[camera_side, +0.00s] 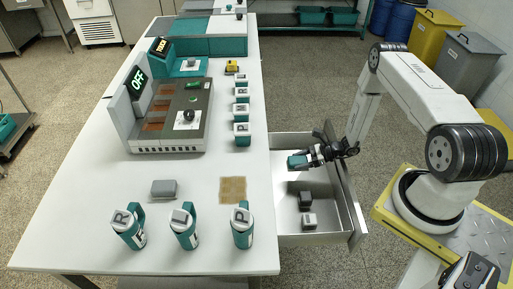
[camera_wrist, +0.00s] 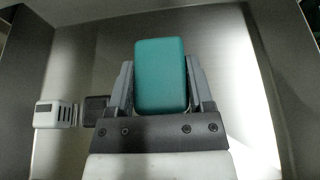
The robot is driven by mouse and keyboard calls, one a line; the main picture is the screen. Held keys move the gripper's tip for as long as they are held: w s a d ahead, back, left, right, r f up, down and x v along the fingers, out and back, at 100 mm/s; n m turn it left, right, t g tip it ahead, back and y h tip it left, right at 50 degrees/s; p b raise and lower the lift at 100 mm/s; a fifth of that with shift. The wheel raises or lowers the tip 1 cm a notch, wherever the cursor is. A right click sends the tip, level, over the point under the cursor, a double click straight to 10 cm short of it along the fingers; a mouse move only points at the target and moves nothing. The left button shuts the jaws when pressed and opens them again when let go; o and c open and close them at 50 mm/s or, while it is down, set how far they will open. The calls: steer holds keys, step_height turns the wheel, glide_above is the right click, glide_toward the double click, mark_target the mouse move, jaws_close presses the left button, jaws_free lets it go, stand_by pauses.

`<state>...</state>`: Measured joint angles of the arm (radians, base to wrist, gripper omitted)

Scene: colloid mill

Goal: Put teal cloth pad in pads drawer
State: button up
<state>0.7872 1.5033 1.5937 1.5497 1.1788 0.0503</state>
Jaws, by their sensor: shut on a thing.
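The teal cloth pad (camera_wrist: 160,72) is held between the two fingers of my gripper (camera_side: 309,159), which is shut on it. In the side view the teal pad (camera_side: 297,161) shows at the fingertips, over the open pads drawer (camera_side: 350,205). The drawer is pulled out from the right side of the table. In the wrist view the drawer's metal walls and floor (camera_wrist: 225,60) lie around and behind the pad. I cannot tell whether the pad touches the drawer floor.
A dark block (camera_side: 306,198) and a light block (camera_side: 309,221) lie in the front part of the drawer. A grey pad (camera_side: 164,189) and a brown pad (camera_side: 233,190) lie on the table. Several teal mugs and a machine showing OFF (camera_side: 170,115) stand there too.

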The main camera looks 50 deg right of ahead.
steer(key=shift+f, duration=0.6)
stand_by(0.3)
steer(key=o, duration=1.2)
steer(key=shift+r, duration=0.65)
steer(key=v, duration=0.5)
step_height(320, 180, up, 7)
glide_above(305, 159)
steer(key=s+d, duration=0.2)
